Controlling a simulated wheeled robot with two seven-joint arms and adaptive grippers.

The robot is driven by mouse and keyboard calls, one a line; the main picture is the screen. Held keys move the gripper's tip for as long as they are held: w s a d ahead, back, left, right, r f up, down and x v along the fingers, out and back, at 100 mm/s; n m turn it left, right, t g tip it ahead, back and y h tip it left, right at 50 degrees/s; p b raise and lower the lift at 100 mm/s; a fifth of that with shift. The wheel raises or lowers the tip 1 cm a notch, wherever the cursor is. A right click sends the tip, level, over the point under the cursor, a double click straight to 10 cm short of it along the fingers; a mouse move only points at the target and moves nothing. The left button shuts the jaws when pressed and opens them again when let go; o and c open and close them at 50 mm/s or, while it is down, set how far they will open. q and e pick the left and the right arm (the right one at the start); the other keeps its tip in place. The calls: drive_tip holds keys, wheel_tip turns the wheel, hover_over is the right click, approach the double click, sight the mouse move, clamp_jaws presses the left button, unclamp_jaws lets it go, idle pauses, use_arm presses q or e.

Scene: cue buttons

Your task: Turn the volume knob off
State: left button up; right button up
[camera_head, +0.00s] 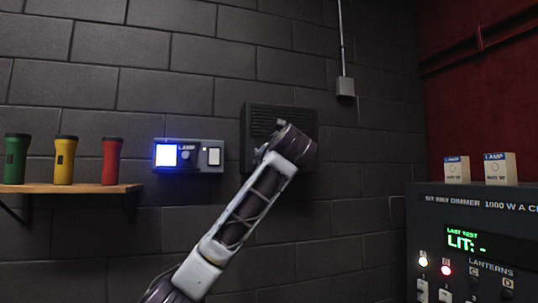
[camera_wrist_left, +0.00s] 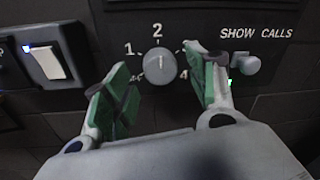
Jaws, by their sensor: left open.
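The volume knob (camera_wrist_left: 160,66) is a round grey dial on a dark panel in the left wrist view. A "1" shows at its upper left, a "2" above it, and what looks like a "4" at its right. A pale pointer line on it looks roughly upright, towards the 2. My left gripper (camera_wrist_left: 157,78) is open, with its green-padded fingers on either side of the knob; I cannot tell whether they touch it. In the head view my left arm reaches a black slatted wall unit (camera_head: 258,127) and hides the knob and fingers. My right gripper is out of view.
A "SHOW CALLS" control (camera_wrist_left: 245,63) with a green light sits close to the right finger. A white rocker switch (camera_wrist_left: 48,63) is at left. A lit lamp panel (camera_head: 187,156), a shelf (camera_head: 70,188) with three torches, and a dimmer rack (camera_head: 470,196) stand around.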

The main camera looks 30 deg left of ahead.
use_arm(q)
drive_tip(key=shift+x, duration=0.9)
drive_tip(key=shift+c, duration=0.2)
drive_tip(key=c, duration=1)
